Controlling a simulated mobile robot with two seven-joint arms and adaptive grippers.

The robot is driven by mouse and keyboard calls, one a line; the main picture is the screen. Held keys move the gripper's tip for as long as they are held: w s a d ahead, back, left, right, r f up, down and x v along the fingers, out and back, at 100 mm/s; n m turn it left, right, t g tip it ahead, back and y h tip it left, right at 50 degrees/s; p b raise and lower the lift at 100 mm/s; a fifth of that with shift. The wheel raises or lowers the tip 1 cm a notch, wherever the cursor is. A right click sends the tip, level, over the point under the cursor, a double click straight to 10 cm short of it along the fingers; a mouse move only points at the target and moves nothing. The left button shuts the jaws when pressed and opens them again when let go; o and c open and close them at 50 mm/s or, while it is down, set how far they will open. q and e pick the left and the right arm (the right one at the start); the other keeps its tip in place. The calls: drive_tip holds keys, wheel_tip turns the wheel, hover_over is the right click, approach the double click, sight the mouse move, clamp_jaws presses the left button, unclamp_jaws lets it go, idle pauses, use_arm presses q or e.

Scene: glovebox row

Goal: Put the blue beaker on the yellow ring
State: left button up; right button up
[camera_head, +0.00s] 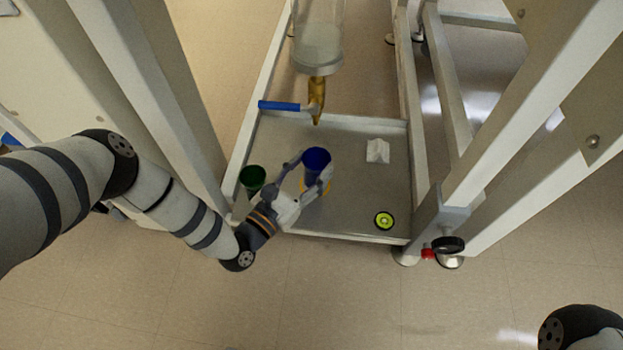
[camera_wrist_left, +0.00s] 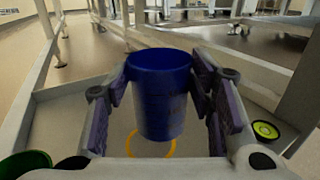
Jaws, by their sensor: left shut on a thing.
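The blue beaker (camera_head: 316,160) is upright between the fingers of my left gripper (camera_head: 306,176), which is shut on it. In the left wrist view the beaker (camera_wrist_left: 160,95) fills the middle, with a finger on each side. The yellow ring (camera_head: 325,188) lies on the tray floor, partly hidden by the beaker and gripper. In the left wrist view the ring (camera_wrist_left: 151,150) shows below and around the beaker's base; I cannot tell whether the beaker touches the tray. My right gripper is not in view.
The metal tray (camera_head: 350,223) has a raised rim. A green beaker (camera_head: 252,177) stands at its left, a white crumpled item (camera_head: 378,151) at the back right and a yellow-green disc (camera_head: 384,220) at the front right. A brass valve with blue handle (camera_head: 280,106) hangs above.

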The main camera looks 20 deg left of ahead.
sight(309, 175)
use_arm(q)
drive_tip(key=shift+w+a+f+b, duration=0.25)
drive_tip(key=shift+w+f, duration=0.15)
drive_tip(key=shift+f, duration=0.2)
drive_tip(key=shift+w+a+f+b, duration=0.1)
drive_tip(key=shift+w+f+b, duration=0.1)
drive_tip(key=shift+w+f, duration=0.25)
drive_tip(key=shift+w+a+f+b, duration=0.15)
drive_tip(key=shift+f+b, duration=0.45)
drive_tip(key=shift+f, duration=0.3)
drive_tip(key=shift+w+a+f+b, duration=0.1)
drive_tip(key=shift+f+b, duration=0.5)
drive_tip(key=shift+f, duration=0.3)
drive_tip(key=shift+f, duration=0.35)
drive_tip(key=o, duration=0.9)
drive_tip(key=shift+o, duration=0.2)
drive_tip(key=shift+r, duration=0.15)
